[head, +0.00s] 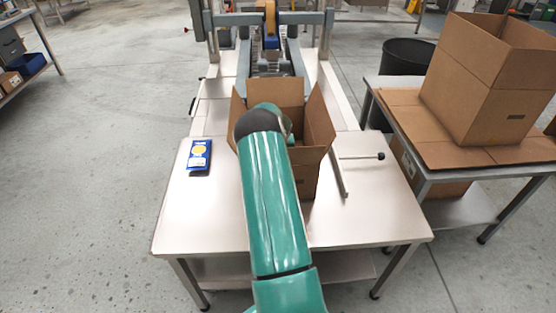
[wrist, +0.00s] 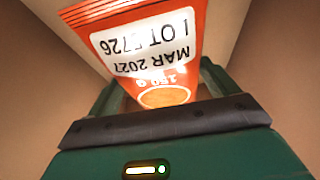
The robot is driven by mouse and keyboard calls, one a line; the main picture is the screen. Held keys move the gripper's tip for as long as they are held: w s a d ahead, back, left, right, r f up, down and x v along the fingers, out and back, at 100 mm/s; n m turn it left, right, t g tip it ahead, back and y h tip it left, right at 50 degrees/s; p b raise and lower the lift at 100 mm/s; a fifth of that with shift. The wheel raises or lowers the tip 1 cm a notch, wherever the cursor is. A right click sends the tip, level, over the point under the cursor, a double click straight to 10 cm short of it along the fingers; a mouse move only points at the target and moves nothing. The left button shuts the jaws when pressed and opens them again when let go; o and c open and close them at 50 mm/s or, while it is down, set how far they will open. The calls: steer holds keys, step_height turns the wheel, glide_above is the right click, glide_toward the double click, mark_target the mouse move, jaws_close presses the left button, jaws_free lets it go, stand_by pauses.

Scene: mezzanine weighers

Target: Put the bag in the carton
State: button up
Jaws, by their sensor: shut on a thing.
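The bag is an orange packet (wrist: 185,28) with a white label reading "MAR 2027", upside down in the wrist view. My gripper (wrist: 163,112) is shut on the bag, which juts out beyond the dark gripper edge. Brown cardboard walls surround the bag in the wrist view. The carton (head: 309,178) stands open on the table in the head view, flaps spread outward. My green arm reaches over its near side, and the end of the arm is down in its mouth. The arm hides the bag and much of the carton's inside in the head view.
A conveyor machine stands behind. A larger open box (head: 480,85) stands on the right-hand table.

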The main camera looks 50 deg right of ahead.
steer(key=shift+f, duration=2)
steer(key=shift+f, duration=0.15)
steer(key=o, duration=1)
steer(key=shift+c, duration=0.2)
steer(key=shift+r, duration=0.4)
steer(key=v, duration=1.1)
steer(key=shift+s+a+r, duration=0.1)
steer(key=shift+s+r, duration=0.05)
steer(key=shift+s, duration=0.05)
steer(key=shift+w+r, duration=0.1)
